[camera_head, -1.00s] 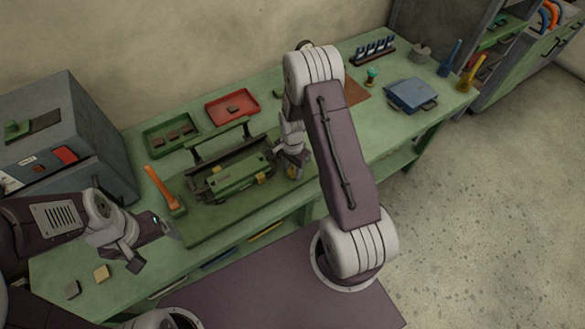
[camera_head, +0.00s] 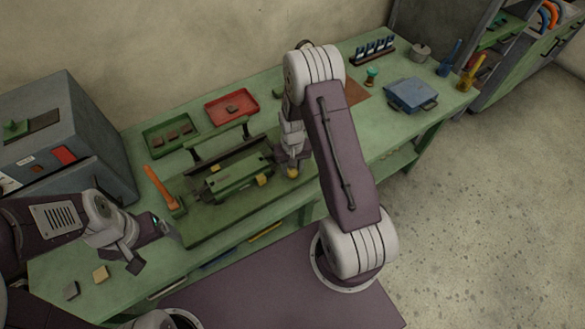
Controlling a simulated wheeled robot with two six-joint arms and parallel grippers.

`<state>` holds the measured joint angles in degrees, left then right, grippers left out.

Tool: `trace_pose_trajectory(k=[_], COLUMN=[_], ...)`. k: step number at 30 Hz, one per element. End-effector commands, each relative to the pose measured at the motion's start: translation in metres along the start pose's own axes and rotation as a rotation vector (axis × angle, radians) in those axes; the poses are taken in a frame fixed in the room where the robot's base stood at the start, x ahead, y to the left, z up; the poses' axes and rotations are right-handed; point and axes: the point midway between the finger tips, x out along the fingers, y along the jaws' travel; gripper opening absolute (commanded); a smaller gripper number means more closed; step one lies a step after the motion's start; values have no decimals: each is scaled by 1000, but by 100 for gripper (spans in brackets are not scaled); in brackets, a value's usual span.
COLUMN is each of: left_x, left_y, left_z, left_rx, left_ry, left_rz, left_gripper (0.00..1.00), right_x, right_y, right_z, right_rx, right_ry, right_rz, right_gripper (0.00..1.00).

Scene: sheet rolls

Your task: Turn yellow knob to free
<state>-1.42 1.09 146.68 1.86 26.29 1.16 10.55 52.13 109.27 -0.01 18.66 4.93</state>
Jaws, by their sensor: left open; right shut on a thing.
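The green sheet roller machine (camera_head: 236,178) sits on a darker green base on the bench. A yellow knob (camera_head: 292,172) shows at its right end, under the fingers of my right gripper (camera_head: 291,166). My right gripper points down and is shut on this knob, which it partly hides. Another small yellow part (camera_head: 263,180) shows on the machine's front, just left of the gripper. The knob's marking is too small to read. My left gripper (camera_head: 157,250) is open and empty over the front left of the bench, away from the machine.
An orange-handled lever (camera_head: 160,185) stands at the machine's left end. Behind are a green tray (camera_head: 148,140) and a red tray (camera_head: 211,110). A grey cabinet (camera_head: 85,130) stands at left. A blue box (camera_head: 409,94) lies at right. Two small blocks lie at the front left.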

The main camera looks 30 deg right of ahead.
Motion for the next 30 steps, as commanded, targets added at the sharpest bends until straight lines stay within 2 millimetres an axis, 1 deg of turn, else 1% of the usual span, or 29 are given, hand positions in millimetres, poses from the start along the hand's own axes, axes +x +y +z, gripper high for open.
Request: trace_pose_trajectory(k=[6, 13, 21, 30], left_x=[1, 1, 1, 1], left_y=[0, 0, 0, 0], left_z=[0, 0, 0, 0], left_rx=[0, 0, 0, 0], left_ry=[0, 0, 0, 0], left_rz=[0, 0, 0, 0], left_gripper=[85, 85, 85, 85], right_x=[0, 0, 0, 0], right_y=[0, 0, 0, 0], right_z=[-1, -1, -1, -1], right_rx=[-163, -285, -353, -366], right_ry=[2, 3, 4, 4], right_rz=[0, 0, 0, 0], right_gripper=[0, 0, 0, 0])
